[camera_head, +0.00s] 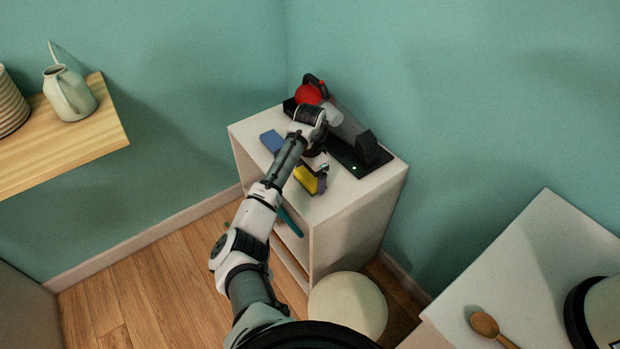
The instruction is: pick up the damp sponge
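A yellow block with a dark purplish side, which looks like the sponge (305,180), is on top of the white cabinet (335,203) near its front edge. I cannot tell from its look whether it is damp. My arm reaches over the cabinet from below. My gripper (320,168) points down right at the sponge's upper right side and overlaps it in the view. The fingers are small and partly hidden by my wrist, so I cannot tell whether they touch or grip it.
A blue block (271,141) lies left of my wrist. A red kettle-like object (308,94) and a black device (367,148) stand behind. A round cream pouf (347,305) is on the floor. A wooden spoon (485,325) lies on the right counter (540,245).

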